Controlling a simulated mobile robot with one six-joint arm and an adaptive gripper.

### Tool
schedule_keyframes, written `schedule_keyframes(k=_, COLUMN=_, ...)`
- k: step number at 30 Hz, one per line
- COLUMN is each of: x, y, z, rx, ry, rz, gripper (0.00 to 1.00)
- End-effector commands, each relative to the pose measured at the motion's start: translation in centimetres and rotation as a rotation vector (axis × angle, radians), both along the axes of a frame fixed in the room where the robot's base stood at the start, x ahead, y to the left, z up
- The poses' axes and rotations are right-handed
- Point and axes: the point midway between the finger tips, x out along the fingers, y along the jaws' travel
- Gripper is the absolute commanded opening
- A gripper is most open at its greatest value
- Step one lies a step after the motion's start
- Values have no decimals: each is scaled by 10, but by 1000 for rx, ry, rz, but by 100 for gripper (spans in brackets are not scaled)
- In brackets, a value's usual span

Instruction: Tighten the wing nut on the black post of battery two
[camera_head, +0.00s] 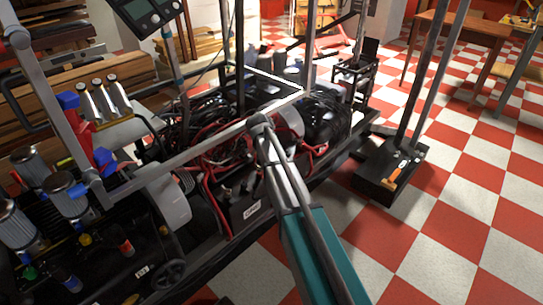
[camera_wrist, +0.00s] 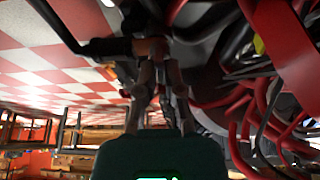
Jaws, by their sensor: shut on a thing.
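My gripper shows in the wrist view (camera_wrist: 155,60), with its two grey fingers drawn together at the tips. The tips are closed on a small copper-coloured piece (camera_wrist: 150,47). A black bar or cable (camera_wrist: 80,45) runs left from it. I cannot make out a wing nut's shape there. In the head view my teal and grey arm reaches up from the bottom into the machine, and its far end overlaps the pale frame bar. A black box with a white label (camera_head: 246,212), perhaps a battery, sits left of the arm. I cannot tell which battery it is, and no post shows clearly.
Red cables (camera_wrist: 285,60) crowd the right of the wrist view. A pale metal frame bar (camera_head: 190,155) crosses the machine. Metal cylinders (camera_head: 65,190) stand at left. A black base (camera_head: 385,178) with an orange-handled tool (camera_head: 393,178) lies right. The checkered floor (camera_head: 460,200) is open there.

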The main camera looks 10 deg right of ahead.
Motion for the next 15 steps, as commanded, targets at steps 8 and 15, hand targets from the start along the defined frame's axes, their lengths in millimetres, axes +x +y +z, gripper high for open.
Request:
schedule_keyframes(k=8, x=-2, y=-2, z=1, rx=-5, ry=3, rz=-8, gripper=0)
schedule_keyframes(k=15, x=-2, y=-2, z=1, rx=-4, ry=3, rz=-6, gripper=37)
